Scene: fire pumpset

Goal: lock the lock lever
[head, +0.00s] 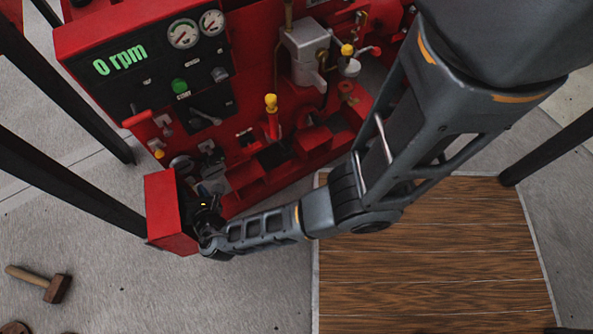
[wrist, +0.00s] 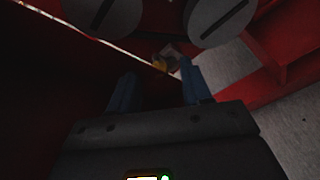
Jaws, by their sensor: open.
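My gripper (wrist: 158,72) is open, with its two bluish fingers apart and nothing visibly held between them. In the head view my gripper (head: 207,208) is low at the panel's lower left, right beside a red box (head: 168,212). Just beyond the fingertips in the wrist view is a small grey piece with a yellow part (wrist: 167,60). It may be the lock lever, but it is dark and small, so I cannot tell for sure, nor whether the fingers touch it. In the head view my gripper and the box hide this spot.
Two round grey slotted discs (wrist: 222,18) are close above the fingers in the wrist view. The red pump panel (head: 150,65) reads 0 rpm and carries gauges (head: 183,34). A yellow-topped red lever (head: 271,117) stands up to the right. A hammer (head: 41,284) lies on the floor.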

